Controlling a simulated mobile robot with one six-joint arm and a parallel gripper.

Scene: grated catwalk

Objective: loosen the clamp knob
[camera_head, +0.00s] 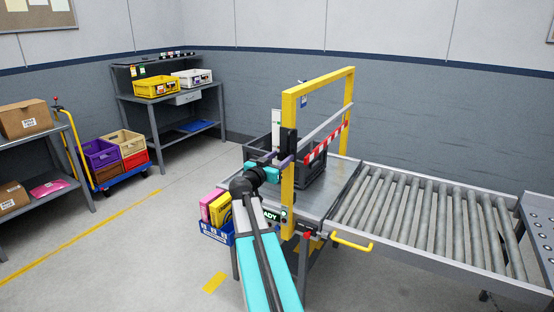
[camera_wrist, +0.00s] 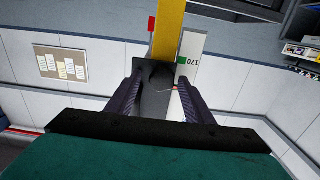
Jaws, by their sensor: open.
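A black clamp block (camera_head: 289,141) sits on the near post of the yellow frame (camera_head: 289,194). My gripper (camera_head: 280,158) is at this post, with its fingers pointing at the clamp area. In the wrist view, my gripper (camera_wrist: 160,73) is open, one dark finger on each side. In the head view my gripper and wrist partly hide this area.
A white scale strip (camera_wrist: 192,50) stands beside the post. A red-and-white striped bar (camera_head: 327,142) crosses the frame above a grey crate (camera_head: 314,170). A roller conveyor (camera_head: 420,214) extends right. A blue bin (camera_head: 217,234) with boxes is below my arm. Open floor lies left.

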